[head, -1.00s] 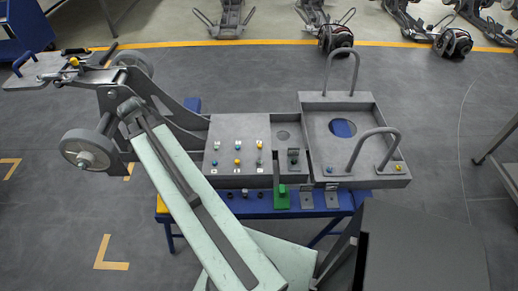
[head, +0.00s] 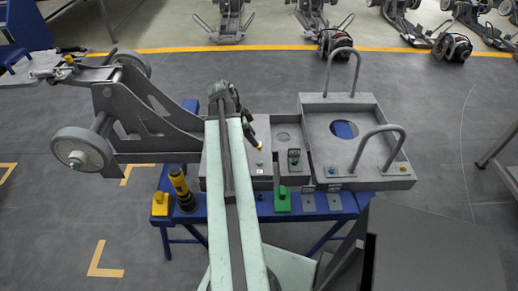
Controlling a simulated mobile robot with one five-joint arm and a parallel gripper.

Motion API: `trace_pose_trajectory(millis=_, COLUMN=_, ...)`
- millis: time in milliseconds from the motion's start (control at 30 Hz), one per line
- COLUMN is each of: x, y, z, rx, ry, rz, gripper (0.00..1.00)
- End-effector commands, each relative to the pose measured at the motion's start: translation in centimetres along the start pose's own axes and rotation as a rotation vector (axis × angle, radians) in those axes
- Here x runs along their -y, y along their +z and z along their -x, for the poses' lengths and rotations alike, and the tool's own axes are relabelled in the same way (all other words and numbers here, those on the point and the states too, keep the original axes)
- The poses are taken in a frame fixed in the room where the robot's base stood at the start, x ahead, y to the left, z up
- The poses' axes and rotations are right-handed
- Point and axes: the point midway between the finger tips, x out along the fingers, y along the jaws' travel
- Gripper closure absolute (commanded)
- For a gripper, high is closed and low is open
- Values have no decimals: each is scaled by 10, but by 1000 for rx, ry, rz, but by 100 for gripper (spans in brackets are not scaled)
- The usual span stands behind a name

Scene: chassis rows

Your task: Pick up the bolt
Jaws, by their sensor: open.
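My gripper (head: 258,146) hangs at the end of my arm, low over the grey plate (head: 210,178) with the small bolts. Its jaws are open but small and dark in this view. A yellowish spot shows right at its tip; I cannot tell whether it is a bolt or part of the gripper. I see nothing held. My arm hides the middle and most of the left of the plate, with the other bolts there.
A grey tray with two tall handles (head: 313,141) is at the right. A green clamp (head: 282,201) stands at the blue bench's (head: 335,206) front edge. A black-and-yellow tool (head: 180,186) and a yellow block (head: 160,204) stand at the left. A wheeled frame (head: 130,110) extends left.

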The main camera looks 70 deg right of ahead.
Motion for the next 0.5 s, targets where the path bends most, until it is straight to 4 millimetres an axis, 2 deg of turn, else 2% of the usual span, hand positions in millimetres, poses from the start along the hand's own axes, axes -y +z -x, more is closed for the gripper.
trace_pose_trajectory(millis=267, x=-1, y=6, z=-48, rx=0, ry=-1, rz=1, gripper=56)
trace_pose_trajectory(millis=500, x=-1, y=2, z=-48, rx=0, ry=-1, rz=2, gripper=56)
